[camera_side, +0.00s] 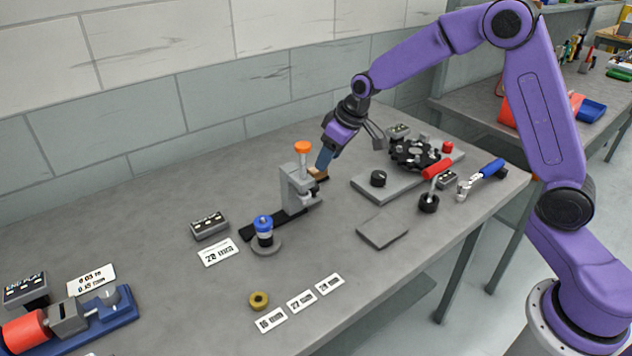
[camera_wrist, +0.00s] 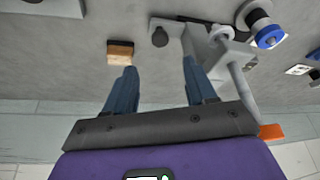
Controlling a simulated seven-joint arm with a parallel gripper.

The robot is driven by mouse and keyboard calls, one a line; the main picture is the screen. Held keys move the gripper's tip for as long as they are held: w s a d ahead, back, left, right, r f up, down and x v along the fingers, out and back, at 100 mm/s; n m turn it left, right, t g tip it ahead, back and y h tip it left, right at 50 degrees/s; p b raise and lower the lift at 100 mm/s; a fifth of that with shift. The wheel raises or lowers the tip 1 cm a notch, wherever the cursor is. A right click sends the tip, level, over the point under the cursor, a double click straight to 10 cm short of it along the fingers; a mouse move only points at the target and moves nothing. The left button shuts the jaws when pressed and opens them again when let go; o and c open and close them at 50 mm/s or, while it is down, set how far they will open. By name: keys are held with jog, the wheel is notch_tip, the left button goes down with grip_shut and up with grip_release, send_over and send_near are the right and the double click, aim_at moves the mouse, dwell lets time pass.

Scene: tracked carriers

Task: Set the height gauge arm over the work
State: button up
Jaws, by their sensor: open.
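The height gauge is a grey block-shaped carrier (camera_side: 293,187) with a post topped by an orange knob (camera_side: 303,147). It stands on a dark track (camera_side: 250,232). In the wrist view the grey carrier (camera_wrist: 203,48) is at upper right and the orange knob (camera_wrist: 271,131) at lower right. The likely work, a blue-capped spool (camera_side: 263,227) on a round grey base, stands at the track's front; its blue cap (camera_wrist: 269,37) also shows in the wrist view. My gripper (camera_wrist: 158,70) is open and empty, behind and right of the carrier in the side view (camera_side: 325,160).
A small brown-topped block (camera_wrist: 120,52) lies near my left finger in the wrist view. A grey plate with a black disc fixture (camera_side: 414,152) stands to the right. A loose grey plate (camera_side: 382,232), brass ring (camera_side: 259,300) and label cards (camera_side: 301,300) lie in front. The tiled wall is behind.

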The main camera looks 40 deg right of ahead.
jog(key=x, duration=1)
jog(key=shift+f, duration=0.1)
